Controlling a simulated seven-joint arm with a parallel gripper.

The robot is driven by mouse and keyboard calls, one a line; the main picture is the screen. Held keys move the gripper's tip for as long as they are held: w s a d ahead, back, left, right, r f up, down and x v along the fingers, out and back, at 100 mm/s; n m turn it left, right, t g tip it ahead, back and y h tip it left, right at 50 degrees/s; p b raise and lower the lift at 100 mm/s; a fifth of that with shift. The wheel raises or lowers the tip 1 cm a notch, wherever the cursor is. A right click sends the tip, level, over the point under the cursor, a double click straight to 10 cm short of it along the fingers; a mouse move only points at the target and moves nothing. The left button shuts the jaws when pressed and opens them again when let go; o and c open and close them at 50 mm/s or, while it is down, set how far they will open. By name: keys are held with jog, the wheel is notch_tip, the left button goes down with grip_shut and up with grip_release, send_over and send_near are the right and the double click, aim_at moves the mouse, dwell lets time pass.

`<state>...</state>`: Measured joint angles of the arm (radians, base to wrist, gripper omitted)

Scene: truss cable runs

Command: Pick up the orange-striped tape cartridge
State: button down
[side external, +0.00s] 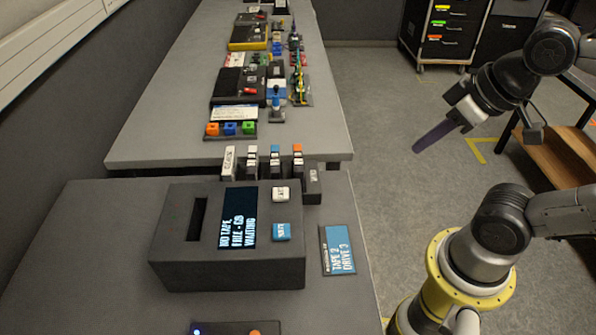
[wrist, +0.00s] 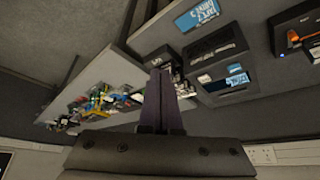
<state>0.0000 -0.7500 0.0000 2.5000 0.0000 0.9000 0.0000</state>
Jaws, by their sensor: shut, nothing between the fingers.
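The orange-striped tape cartridge (side external: 298,150) stands upright at the right of a short row behind the drive box, its top edge orange. Beside it stand a blue-striped cartridge (side external: 275,151) and a white-topped one (side external: 251,152). My gripper (side external: 417,148) is shut and empty, in the air over the floor to the right of the tables, well apart from the row. In the wrist view its long dark fingers (wrist: 160,75) lie together and partly cover the row area; I cannot pick out the orange stripe there.
A dark drive box (side external: 170,250) with a slot, a screen and two buttons stands on the near table. A blue "TAPE 2 DRIVE 3" card (side external: 338,250) lies right of it. The far table (side external: 150,145) carries several small items. Open floor lies right of the tables.

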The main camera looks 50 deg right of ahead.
jog(key=c, duration=0.6)
grip_release()
